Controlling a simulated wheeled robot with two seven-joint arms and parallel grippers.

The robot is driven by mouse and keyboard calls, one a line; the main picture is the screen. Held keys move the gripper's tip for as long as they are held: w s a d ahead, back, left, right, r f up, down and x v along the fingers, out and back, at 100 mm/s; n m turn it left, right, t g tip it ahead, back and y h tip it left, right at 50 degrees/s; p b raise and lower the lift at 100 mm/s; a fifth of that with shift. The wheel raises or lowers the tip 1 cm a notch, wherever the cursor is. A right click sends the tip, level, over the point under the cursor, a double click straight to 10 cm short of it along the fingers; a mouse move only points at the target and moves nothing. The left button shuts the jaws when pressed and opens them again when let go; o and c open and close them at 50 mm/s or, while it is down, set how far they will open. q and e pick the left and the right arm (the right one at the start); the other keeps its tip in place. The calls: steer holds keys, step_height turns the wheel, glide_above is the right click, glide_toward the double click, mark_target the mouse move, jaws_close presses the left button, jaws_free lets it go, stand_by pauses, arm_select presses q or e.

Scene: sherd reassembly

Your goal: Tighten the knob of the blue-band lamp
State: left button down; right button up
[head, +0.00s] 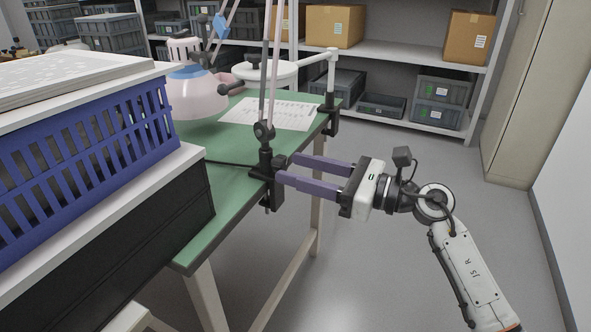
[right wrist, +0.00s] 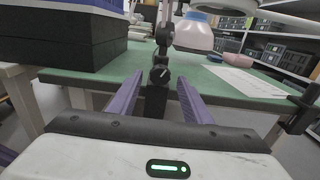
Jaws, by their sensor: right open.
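The blue-band lamp (head: 198,98) has a pale pinkish shade with a blue band around its upper part. It also shows at the top of the right wrist view (right wrist: 193,36). A black clamp (head: 263,172) at the table's edge carries thin pinkish rods that rise out of the picture. In the right wrist view a round dark knob (right wrist: 160,74) with a light mark faces me on that clamp post. My right gripper (head: 287,168) is open, its purple fingers pointing at the clamp, with the knob between the fingertips. Contact cannot be told. My left gripper is out of view.
The green table (head: 235,170) holds a paper sheet (head: 270,113) and a white ring-headed lamp (head: 275,72) clamped at its right edge. A blue crate (head: 85,160) on a black box (head: 120,250) stands at left. The floor to the right is clear.

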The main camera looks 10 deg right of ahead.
steer(key=shift+w+a, duration=0.4)
steer(key=shift+a, duration=0.15)
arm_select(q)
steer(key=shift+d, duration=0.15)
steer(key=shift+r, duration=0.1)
arm_select(e)
steer(key=c, duration=1.1)
steer(key=shift+o, duration=0.2)
steer(key=shift+r+m+p, duration=0.15)
steer(key=shift+m+p, duration=0.15)
steer(key=shift+p, duration=0.2)
steer(key=shift+m+p, duration=0.7)
steer(key=shift+p, duration=0.25)
steer(key=shift+m, duration=0.4)
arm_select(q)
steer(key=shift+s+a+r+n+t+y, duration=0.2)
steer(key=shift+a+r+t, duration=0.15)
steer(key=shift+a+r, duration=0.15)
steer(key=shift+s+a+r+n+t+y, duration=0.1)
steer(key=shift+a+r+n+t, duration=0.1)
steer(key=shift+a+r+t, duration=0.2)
